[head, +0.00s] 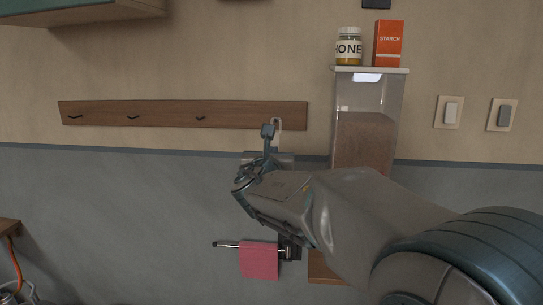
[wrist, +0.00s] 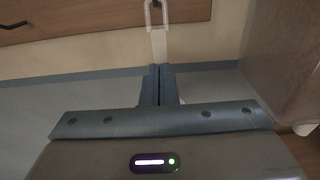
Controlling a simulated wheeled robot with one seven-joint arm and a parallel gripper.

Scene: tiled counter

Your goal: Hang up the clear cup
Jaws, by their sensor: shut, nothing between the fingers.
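A wooden hook rail (head: 165,113) is fixed to the wall, with several dark hooks. At its right end a pale looped handle (head: 278,125) hangs, and its loop shows around a hook in the wrist view (wrist: 157,30). A greyish see-through shape (head: 284,159) below it looks like the clear cup's body, mostly hidden behind my gripper. My gripper (head: 268,130) is shut and empty. Its fingertips (wrist: 158,67) lie just below the handle's visible part in the wrist view; whether they touch it I cannot tell.
A tall clear container (head: 365,120) with brown contents stands close right of my gripper, with a honey jar (head: 348,48) and starch box (head: 388,44) on top. A pink cloth (head: 259,260) hangs on a bar below. Wall switches (head: 450,112) are at right.

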